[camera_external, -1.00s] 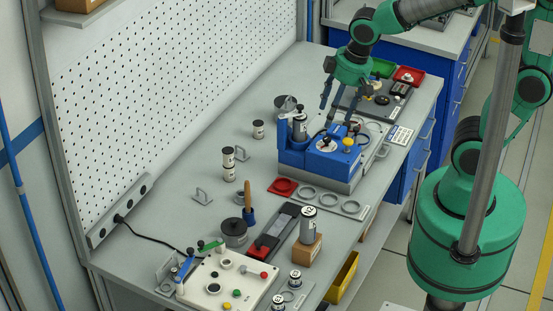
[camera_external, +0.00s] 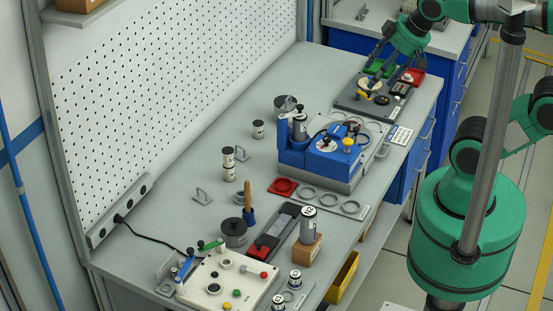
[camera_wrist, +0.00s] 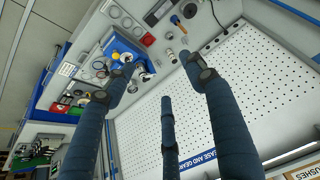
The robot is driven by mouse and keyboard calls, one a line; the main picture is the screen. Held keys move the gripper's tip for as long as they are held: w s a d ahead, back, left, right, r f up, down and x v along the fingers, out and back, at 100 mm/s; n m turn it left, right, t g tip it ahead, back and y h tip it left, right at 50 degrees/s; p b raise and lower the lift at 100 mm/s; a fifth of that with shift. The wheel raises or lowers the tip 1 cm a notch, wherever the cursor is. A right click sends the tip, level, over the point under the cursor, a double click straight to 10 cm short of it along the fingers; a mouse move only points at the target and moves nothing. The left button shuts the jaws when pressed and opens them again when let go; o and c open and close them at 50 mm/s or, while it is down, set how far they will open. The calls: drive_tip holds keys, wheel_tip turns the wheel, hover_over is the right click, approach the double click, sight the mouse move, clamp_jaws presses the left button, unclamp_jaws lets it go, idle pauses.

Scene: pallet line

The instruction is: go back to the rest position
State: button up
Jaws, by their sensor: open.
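My gripper (camera_external: 388,62) is at the far right end of the bench in the external view, raised over the black panel (camera_external: 352,99). Its fingers are spread apart with nothing between them. In the wrist view the spread fingers (camera_wrist: 165,85) frame the bench and the pegboard, and they are empty there too. The blue machine (camera_external: 292,157) stands on the bench nearer than my gripper and apart from it. It also shows behind the left finger in the wrist view (camera_wrist: 112,50).
A red tray (camera_external: 418,76) and a green tray (camera_external: 372,68) sit by the panel at the far end. The white pegboard (camera_external: 190,80) runs along the bench's left side. A can on a brown block (camera_external: 308,240) and a beige control box (camera_external: 205,285) are at the near end.

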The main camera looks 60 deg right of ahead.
wheel_tip(320, 180, down, 16)
drive_tip(key=b, duration=1.6)
drive_tip(key=shift+f, duration=0.15)
